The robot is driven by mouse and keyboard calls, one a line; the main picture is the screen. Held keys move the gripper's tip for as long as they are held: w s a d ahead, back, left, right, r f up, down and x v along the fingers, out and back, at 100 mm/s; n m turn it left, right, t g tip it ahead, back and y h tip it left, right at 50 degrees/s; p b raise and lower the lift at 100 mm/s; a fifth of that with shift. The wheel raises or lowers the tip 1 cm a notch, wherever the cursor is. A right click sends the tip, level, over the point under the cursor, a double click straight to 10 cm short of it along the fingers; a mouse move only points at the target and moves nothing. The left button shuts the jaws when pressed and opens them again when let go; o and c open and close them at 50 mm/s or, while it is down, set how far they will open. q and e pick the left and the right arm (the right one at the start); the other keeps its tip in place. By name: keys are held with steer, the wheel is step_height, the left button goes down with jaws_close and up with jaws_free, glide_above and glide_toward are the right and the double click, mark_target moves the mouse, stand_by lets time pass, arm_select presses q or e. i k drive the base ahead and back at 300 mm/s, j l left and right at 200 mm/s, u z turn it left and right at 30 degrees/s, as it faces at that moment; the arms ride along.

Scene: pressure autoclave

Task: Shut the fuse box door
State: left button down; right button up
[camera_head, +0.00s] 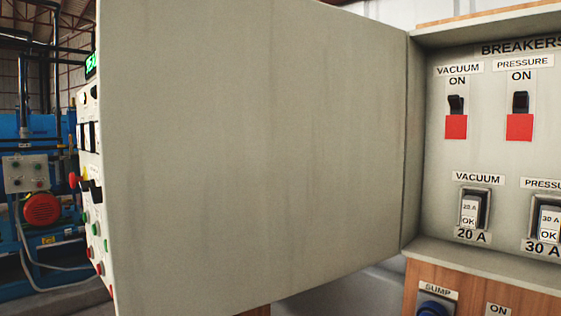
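The fuse box door (255,150) is a large grey-beige panel filling the left and middle of the head view. It stands open, hinged at its right edge to the fuse box (490,262). Its outer side, seen edge-on at the left, carries buttons and switches. Inside the box are breaker switches labelled vacuum (457,104) and pressure (520,102), with fuses marked 20 A (474,210) and 30 A (549,222) below. Neither of my grippers shows in this view.
Blue machinery (40,215) with a red round part (42,208) stands in the background at the left.

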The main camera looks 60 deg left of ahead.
mark_target(251, 152)
steer(key=k+j+z, duration=0.1)
steer(key=j, duration=0.35)
steer(key=k+j, duration=0.15)
steer(key=j, duration=0.25)
steer(key=k+j+z, duration=0.15)
steer(key=j, duration=0.3)
steer(key=k+j, duration=0.1)
steer(key=j, duration=0.35)
steer(key=k+j+z, duration=0.15)
steer(key=j, duration=0.25)
steer(key=k+j+z, duration=0.1)
steer(key=j, duration=0.3)
